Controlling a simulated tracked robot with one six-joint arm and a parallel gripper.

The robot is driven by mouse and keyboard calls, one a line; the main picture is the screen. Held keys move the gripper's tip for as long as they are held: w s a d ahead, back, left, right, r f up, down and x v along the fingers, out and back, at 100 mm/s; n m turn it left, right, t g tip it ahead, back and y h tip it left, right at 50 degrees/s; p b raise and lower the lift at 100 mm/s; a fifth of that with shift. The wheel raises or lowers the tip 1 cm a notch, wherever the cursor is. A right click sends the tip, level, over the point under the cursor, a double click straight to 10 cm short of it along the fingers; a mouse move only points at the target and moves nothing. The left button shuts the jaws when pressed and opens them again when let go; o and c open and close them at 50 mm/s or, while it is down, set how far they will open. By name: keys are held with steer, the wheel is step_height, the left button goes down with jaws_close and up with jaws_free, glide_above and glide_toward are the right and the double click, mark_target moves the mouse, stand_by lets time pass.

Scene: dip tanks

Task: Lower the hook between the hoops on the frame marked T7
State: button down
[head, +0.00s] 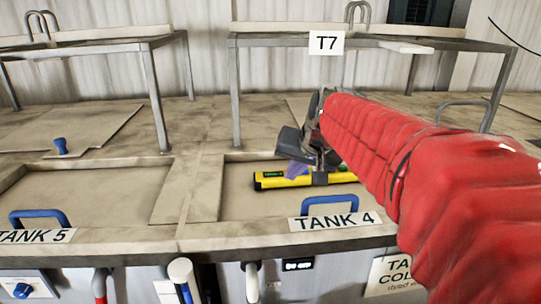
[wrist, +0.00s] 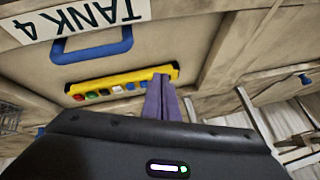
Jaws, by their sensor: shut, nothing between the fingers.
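The frame marked T7 (head: 235,95) is a grey metal stand over the tank deck, with a white T7 label (head: 326,43) on its top front bar. A grey hoop (head: 357,12) rises at its top back; a second hoop is hard to make out. I see no hook in either view. My gripper (head: 297,170) is shut and empty, its purple fingers at the yellow button box (head: 268,181) on the TANK 4 lid. In the wrist view the shut fingers (wrist: 160,84) overlap one end of the box (wrist: 80,90), whose coloured buttons show. Contact is unclear.
The TANK 4 label (head: 336,222) and a blue handle (head: 330,205) are at the lid's front edge. Another hooped frame (head: 150,85) stands at left, above TANK 5 (head: 36,236). Pipes and switches line the tank fronts. My red-sleeved arm hides the right side.

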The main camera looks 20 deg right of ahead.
steer(key=w+d+m, duration=0.2)
steer(key=w+d, duration=0.5)
steer(key=d, duration=0.3)
steer(key=w+d+r+m+t+h, duration=0.1)
steer(key=w+d+m, duration=0.2)
steer(key=w+d, duration=0.4)
steer(key=d, duration=0.4)
steer(key=shift+t, duration=0.3)
steer(key=shift+f, duration=4.35)
